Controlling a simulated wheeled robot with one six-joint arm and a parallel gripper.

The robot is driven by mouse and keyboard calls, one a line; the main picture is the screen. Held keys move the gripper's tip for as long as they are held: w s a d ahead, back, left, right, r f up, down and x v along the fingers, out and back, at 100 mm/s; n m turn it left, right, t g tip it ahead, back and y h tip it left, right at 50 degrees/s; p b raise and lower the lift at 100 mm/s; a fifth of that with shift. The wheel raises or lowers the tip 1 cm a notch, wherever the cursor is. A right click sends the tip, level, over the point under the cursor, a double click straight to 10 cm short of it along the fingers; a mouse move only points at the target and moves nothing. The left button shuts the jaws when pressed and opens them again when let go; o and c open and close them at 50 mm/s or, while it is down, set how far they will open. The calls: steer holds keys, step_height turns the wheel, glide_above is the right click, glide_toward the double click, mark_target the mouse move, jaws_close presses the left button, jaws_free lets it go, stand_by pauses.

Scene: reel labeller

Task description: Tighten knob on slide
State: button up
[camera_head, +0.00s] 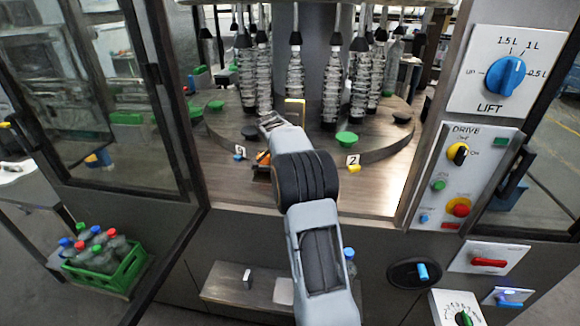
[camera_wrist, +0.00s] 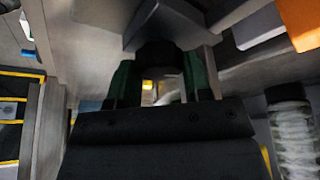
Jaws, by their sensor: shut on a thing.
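In the wrist view, the two green-padded fingers (camera_wrist: 160,75) are shut on a dark rounded knob (camera_wrist: 160,54), one finger on each side. A grey angular block (camera_wrist: 170,18), possibly the slide, sits right behind the knob. The held knob cannot be made out in the head view. A blue knob (camera_head: 239,153) by a number label and a yellow knob (camera_head: 353,167) by label 2 sit along the deck's front.
Several clear bottles (camera_head: 295,80) hang around the central column. Green discs (camera_head: 346,138) and dark discs stand on the deck. An orange part (camera_head: 262,158) lies close to my wrist. The control panel (camera_head: 468,170) is to the right, and a framed glass door (camera_head: 85,90) stands left.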

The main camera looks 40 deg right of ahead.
steer(key=shift+m, duration=0.4)
steer(key=o, duration=0.6)
steer(key=shift+o, duration=0.2)
steer(key=v, duration=1.4)
steer(key=shift+w, duration=0.15)
steer(key=shift+d, duration=0.1)
